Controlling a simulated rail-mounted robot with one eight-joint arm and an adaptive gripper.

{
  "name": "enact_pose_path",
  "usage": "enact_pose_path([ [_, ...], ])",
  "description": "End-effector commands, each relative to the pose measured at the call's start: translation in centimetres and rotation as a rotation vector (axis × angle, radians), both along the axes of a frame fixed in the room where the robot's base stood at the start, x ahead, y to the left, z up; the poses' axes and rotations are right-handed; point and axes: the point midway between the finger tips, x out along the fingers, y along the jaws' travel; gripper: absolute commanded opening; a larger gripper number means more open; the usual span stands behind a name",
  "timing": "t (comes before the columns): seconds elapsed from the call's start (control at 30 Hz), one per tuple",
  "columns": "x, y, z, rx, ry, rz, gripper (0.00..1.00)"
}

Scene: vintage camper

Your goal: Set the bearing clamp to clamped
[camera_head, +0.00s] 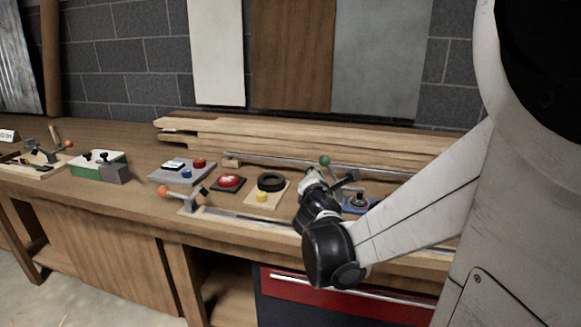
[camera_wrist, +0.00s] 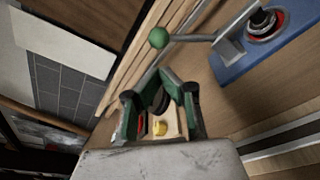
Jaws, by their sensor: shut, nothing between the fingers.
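The bearing clamp has a blue base (camera_head: 357,207) on the workbench, partly hidden behind my arm in the head view. In the wrist view its blue base (camera_wrist: 262,50) lies at the upper right, with a dark round bearing in a red ring (camera_wrist: 265,25). A grey metal lever runs left from it to a green ball knob (camera_wrist: 158,38), which also shows in the head view (camera_head: 324,160). My gripper (camera_wrist: 160,97) is shut and empty. In the wrist view it is below the knob, apart from it. In the head view my wrist partly covers the clamp.
Left of the clamp stand a board with a black ring and yellow knob (camera_head: 270,184), a red button (camera_head: 229,182), a lever with an orange knob (camera_head: 166,193) and a grey switch panel (camera_head: 178,168). Stacked planks (camera_head: 300,140) lie behind. Bare bench shows between items.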

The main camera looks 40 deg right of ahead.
Motion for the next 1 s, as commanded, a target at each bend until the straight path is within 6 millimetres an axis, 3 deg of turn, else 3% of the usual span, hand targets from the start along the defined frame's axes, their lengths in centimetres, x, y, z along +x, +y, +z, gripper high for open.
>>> enact_pose_path([
  [0.3, -2.2, 2.0, 0.5, 0.0, 0.001, -0.001, 0.0],
  [0.8, -2.3, 2.2, 0.4, 0.009, -0.004, -0.001, 0.0],
  [1.0, -3.2, 4.2, 0.4, 0.22, -0.092, -0.038, 0.0],
])
